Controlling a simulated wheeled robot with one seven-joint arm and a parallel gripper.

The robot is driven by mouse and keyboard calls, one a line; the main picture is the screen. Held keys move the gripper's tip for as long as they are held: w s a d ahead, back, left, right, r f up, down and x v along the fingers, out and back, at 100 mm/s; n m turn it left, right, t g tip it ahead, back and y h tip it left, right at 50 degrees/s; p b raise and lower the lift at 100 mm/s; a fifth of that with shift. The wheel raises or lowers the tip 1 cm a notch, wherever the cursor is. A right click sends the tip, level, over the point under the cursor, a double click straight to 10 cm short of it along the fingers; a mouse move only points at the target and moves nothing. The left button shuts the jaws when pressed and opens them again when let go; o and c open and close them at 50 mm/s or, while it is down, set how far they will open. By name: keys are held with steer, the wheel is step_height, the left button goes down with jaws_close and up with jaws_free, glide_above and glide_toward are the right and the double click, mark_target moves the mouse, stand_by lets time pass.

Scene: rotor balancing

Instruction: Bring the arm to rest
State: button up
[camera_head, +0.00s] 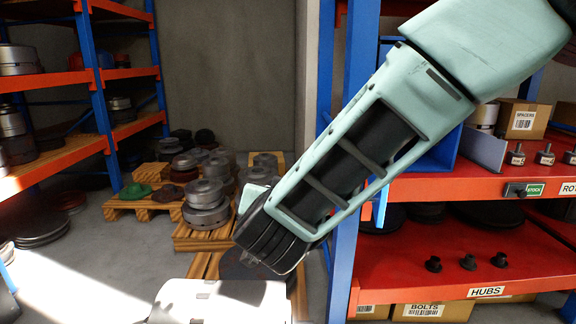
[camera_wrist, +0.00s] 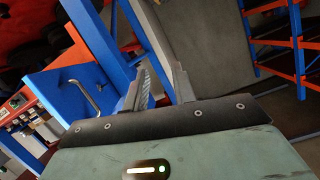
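My arm (camera_head: 345,160) reaches across the head view from the upper right down to the left, in front of the red shelf unit. Its dark wrist joint (camera_head: 268,240) is at the lower end, and the gripper fingers are not clearly visible there. In the wrist view my gripper (camera_wrist: 160,78) shows two grey fingers standing apart with nothing seen between them. Beyond them are a blue upright and a grey wall. No part of the gripper is seen touching anything.
The red shelf (camera_head: 450,262) with dark hubs stands right, close behind my arm. Wooden pallets (camera_head: 148,206) with stacked metal rotors are at the back middle. A blue-and-orange rack (camera_head: 92,80) stands left.

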steer(key=s+f+n+g+y, duration=0.2)
steer(key=s+n+g+y, duration=0.15)
steer(key=s, duration=0.35)
steer(key=s+f+n+g+y, duration=0.25)
steer(key=s+n+g, duration=0.2)
steer(key=s, duration=0.35)
steer(key=s+d+f+n+g+h, duration=0.25)
steer(key=s+d+g+h, duration=0.4)
steer(key=s+d, duration=0.95)
step_height(320, 180, up, 13)
steer(key=w+p, duration=0.1)
steer(key=p, duration=1.3)
steer(key=shift+y, duration=0.45)
steer(key=shift+w, duration=0.1)
